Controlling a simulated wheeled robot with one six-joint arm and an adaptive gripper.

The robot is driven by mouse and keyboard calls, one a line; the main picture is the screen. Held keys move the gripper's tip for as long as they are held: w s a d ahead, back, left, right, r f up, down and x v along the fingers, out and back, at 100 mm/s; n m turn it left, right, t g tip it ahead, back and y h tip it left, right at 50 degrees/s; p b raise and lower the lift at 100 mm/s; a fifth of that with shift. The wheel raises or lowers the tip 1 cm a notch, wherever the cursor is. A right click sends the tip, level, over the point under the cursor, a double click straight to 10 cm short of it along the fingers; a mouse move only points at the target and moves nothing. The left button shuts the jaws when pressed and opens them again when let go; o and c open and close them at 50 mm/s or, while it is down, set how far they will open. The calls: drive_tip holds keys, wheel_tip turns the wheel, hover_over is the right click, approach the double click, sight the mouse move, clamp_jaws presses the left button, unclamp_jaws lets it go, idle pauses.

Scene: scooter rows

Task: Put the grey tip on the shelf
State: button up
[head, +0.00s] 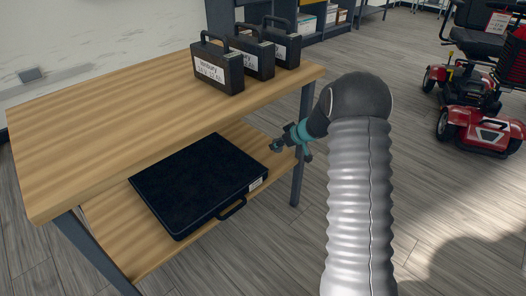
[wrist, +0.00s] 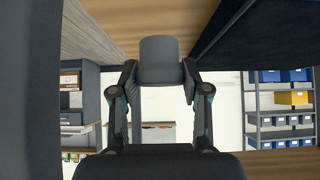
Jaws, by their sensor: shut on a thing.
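My gripper (wrist: 159,82) is shut on the grey tip (wrist: 159,58), a smooth, rounded grey piece held between both fingers in the wrist view. In the head view my gripper (head: 278,146) is at the right end of the wooden lower shelf (head: 110,218), below the tabletop and just right of the dark case. The grey tip is too small to make out clearly there. Wood shows behind the tip in the wrist view. I cannot tell whether the tip touches the shelf.
A large dark case (head: 200,182) lies flat on the lower shelf. The wooden tabletop (head: 110,130) overhangs it and carries three small black cases (head: 217,68). A dark table leg (head: 302,140) stands close to my gripper. A red scooter (head: 480,125) stands at right; floor between is clear.

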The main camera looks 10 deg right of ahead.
drive_tip(key=w+a+f, duration=0.1)
drive_tip(key=w+a, duration=0.1)
drive_tip(key=w+a+f+p, duration=0.1)
drive_tip(key=w+f, duration=0.1)
drive_tip(key=shift+w+a+f, duration=0.2)
drive_tip(key=shift+a+f, duration=0.05)
drive_tip(key=shift+a, duration=0.1)
drive_tip(key=shift+f, duration=2)
drive_tip(key=shift+f, duration=0.2)
drive_tip(key=o, duration=1.1)
drive_tip(key=shift+r, duration=0.1)
